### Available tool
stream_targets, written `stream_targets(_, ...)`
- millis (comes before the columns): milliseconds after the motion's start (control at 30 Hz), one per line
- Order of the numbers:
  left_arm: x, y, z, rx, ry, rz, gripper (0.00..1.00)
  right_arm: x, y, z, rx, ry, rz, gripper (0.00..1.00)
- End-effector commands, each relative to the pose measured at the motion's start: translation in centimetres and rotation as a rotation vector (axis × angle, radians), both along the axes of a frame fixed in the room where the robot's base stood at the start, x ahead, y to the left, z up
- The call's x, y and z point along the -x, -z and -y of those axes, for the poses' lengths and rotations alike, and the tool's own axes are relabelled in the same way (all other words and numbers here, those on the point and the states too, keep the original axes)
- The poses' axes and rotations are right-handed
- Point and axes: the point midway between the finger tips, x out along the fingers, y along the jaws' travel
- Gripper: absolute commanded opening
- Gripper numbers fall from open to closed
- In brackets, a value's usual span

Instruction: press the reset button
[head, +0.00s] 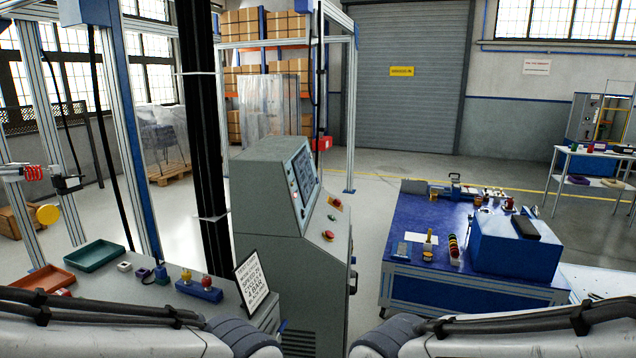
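A grey control console (262,215) stands in the middle of the head view, with a tilted screen (304,175) facing right. A red button (328,236) sits on the console's lower sloping panel. A small red and yellow part (336,202) is on the panel above it, and small controls run beside the screen. They are too small to read, so I cannot tell which one is the reset button. My two arms cross the bottom corners, below and apart from the console. Neither gripper is in view.
A grey bench at the lower left holds a sign (252,281), a green tray (95,256), an orange tray (42,280) and small parts. A dark post (203,130) rises left of the console. A blue table (400,258) with a blue box (515,248) stands right. Floor shows between console and table.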

Motion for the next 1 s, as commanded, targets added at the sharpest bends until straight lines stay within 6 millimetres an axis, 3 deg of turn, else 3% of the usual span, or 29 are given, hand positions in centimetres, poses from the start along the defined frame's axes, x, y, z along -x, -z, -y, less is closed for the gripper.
stream_targets(33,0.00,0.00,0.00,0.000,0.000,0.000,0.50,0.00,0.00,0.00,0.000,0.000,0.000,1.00)
stream_targets(67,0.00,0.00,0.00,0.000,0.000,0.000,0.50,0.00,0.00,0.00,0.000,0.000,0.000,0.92)
stream_targets(300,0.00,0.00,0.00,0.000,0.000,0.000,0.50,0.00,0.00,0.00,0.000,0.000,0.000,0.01)
stream_targets(1000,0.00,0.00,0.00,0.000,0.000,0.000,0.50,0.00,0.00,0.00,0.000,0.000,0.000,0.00)
